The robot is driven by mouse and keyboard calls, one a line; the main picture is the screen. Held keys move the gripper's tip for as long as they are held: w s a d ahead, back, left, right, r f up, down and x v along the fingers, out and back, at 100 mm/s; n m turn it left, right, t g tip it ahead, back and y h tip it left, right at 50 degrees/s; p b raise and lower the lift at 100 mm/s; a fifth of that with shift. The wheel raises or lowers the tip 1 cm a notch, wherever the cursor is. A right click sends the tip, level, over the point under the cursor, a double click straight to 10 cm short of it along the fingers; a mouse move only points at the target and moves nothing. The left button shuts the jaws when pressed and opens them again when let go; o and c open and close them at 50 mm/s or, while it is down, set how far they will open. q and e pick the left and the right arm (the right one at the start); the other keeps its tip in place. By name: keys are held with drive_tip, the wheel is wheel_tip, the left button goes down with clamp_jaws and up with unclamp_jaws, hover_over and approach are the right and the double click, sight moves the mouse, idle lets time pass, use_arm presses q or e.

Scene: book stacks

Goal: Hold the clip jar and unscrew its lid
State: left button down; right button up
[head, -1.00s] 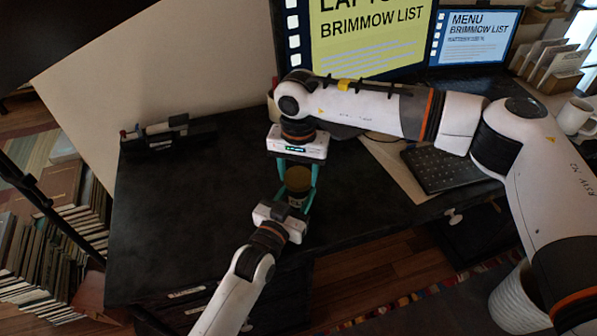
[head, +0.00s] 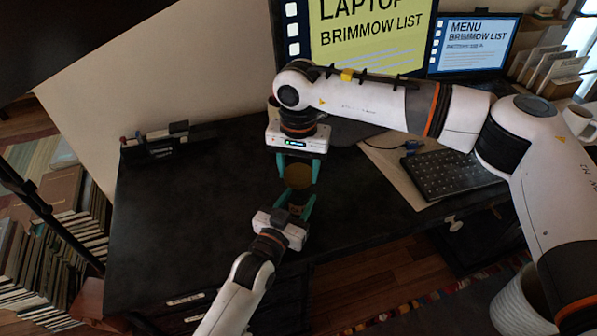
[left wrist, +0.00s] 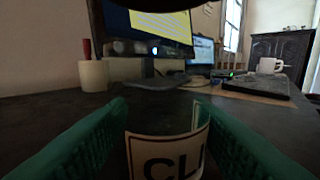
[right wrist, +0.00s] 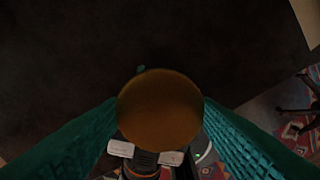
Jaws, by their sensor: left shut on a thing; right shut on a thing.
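The clip jar (left wrist: 170,150), glass with a white label reading "CLI", stands between the green fingers of my left gripper (left wrist: 178,138). In the head view my left gripper (head: 295,202) reaches in from the lower left, shut on the jar's body. The round brown-gold lid (right wrist: 160,108) shows from above in the right wrist view, between the fingers of my right gripper (right wrist: 160,112). In the head view my right gripper (head: 299,172) points down, shut on the lid (head: 299,178). Whether the lid is apart from the jar cannot be told.
A keyboard (head: 450,172) lies to the right, a monitor (head: 365,35) stands behind, and a white mug (head: 578,120) is at the far right. A pen cup (left wrist: 93,76) shows in the left wrist view.

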use_arm(q)
drive_tip(key=shift+f, duration=0.1)
use_arm(e)
wheel_tip(320, 180, up, 3)
drive_tip(key=shift+f, duration=0.2)
use_arm(q)
drive_tip(key=c, duration=0.6)
unclamp_jaws()
